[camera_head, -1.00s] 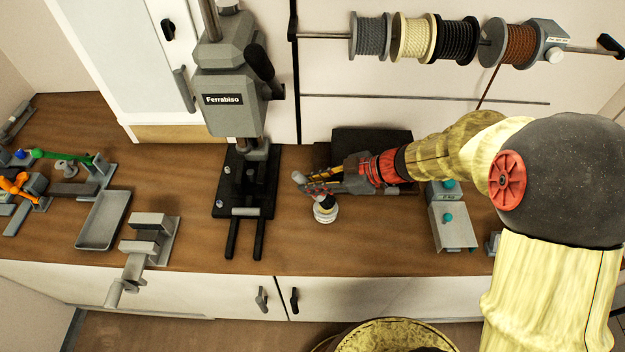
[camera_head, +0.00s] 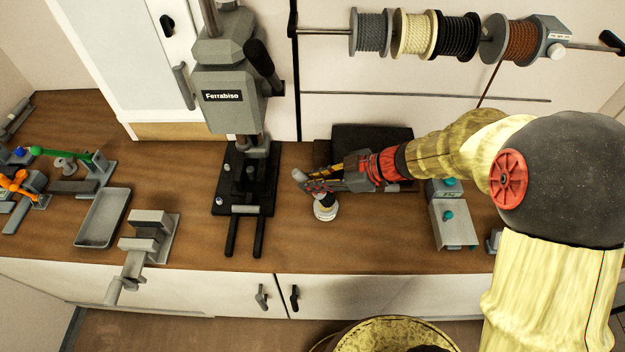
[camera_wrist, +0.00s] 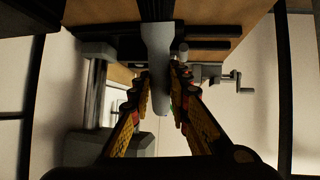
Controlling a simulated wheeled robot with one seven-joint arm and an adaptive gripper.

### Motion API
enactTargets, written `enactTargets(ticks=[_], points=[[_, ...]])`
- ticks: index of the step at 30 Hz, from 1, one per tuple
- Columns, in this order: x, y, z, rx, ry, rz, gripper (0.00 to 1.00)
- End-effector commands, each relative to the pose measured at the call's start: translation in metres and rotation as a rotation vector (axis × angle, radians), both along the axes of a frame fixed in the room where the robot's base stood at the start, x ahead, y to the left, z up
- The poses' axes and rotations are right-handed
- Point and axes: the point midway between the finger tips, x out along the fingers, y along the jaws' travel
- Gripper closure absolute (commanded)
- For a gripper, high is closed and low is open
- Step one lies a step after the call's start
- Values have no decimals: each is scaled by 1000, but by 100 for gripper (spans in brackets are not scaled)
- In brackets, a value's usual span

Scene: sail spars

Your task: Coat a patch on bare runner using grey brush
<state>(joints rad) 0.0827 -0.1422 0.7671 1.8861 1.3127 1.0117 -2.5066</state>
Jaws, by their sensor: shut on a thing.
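My gripper (camera_head: 318,184) reaches in from the right over the bench, just above a small pale pot with a dark neck (camera_head: 325,212). Its jaws are shut on a grey handle, which I take for the grey brush (camera_head: 299,175). In the wrist view the grey brush (camera_wrist: 158,45) runs between the fingers (camera_wrist: 160,95). The bristle end is not clear, and I cannot tell whether it touches the pot. I cannot pick out the bare runner with certainty. A green-handled tool (camera_head: 62,155) and an orange one (camera_head: 18,186) rest on holders at the left.
The grey Ferrabiso press (camera_head: 230,98) stands left of my gripper on a black base (camera_head: 230,208). A grey vise (camera_head: 148,238) and shallow tray (camera_head: 103,218) lie further left. A dark block (camera_head: 372,145) is behind my gripper. A grey box (camera_head: 452,226) stands to the right. Spools hang above.

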Motion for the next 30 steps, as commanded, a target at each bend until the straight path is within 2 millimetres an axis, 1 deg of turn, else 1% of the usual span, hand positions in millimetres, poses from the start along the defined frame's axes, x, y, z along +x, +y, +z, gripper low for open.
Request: enactTargets(ticks=[30], points=[[0,0,-7,0,-1,1,100]])
